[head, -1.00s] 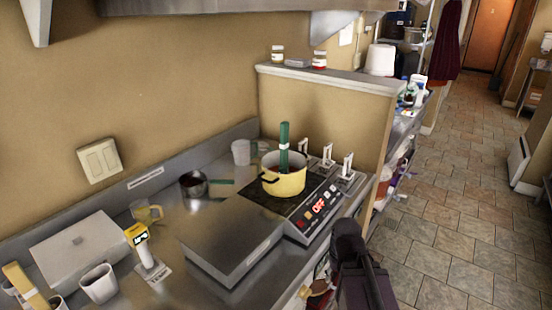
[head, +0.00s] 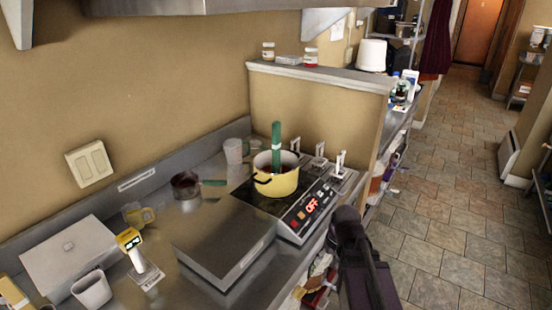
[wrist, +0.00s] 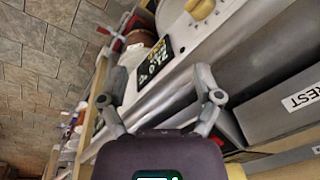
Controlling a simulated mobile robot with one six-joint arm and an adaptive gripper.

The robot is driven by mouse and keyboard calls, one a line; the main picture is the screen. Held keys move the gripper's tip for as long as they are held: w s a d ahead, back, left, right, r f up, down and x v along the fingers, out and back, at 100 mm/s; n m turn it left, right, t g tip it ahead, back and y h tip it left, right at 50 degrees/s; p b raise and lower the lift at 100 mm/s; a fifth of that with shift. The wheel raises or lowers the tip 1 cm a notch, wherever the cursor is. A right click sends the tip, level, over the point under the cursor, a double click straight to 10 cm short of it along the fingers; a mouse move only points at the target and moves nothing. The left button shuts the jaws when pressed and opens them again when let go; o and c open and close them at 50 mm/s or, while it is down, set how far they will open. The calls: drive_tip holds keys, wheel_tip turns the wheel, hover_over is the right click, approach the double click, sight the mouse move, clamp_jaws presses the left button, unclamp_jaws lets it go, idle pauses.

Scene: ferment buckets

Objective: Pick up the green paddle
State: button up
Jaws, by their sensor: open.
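The green paddle (head: 276,147) stands upright in the yellow pot (head: 279,181) in the head view, its lower end hidden inside the pot. The pot sits on the black cooktop (head: 302,207), whose red display reads OFF. My gripper shows in the wrist view (wrist: 163,100), open, with nothing between its fingers. It is apart from the paddle, and the paddle cannot be made out in the wrist view. In the head view my dark arm is at the bottom right, beside the counter's front edge, and the fingers are not visible.
A flat steel box (head: 224,243) stands left of the cooktop. A small dark saucepan (head: 186,186) with a green handle and a clear jug (head: 236,150) are behind. A yellow-topped device (head: 132,246) and a white box (head: 70,256) are at left. The tiled floor at right is open.

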drive_tip(key=w+a+r+n+t+y+p, duration=0.1)
drive_tip(key=w+a+r+n+y+p, duration=0.2)
drive_tip(key=w+r, duration=0.3)
drive_tip(key=w+a+r+n+t+y+p, duration=0.25)
drive_tip(key=w+r+p, duration=0.2)
drive_tip(key=w, duration=0.35)
drive_tip(key=n+t+y+p, duration=0.3)
drive_tip(key=n+p, duration=0.1)
approach(278, 161)
drive_tip(key=d+r, duration=0.1)
drive_tip(key=d, duration=0.1)
drive_tip(key=shift+s, duration=0.45)
drive_tip(key=b+x, duration=0.4)
drive_tip(key=x, duration=0.3)
drive_tip(key=shift+f, duration=0.15)
drive_tip(key=shift+w+a+f, duration=0.2)
drive_tip(key=shift+w+a, duration=0.1)
drive_tip(key=shift+a, duration=0.3)
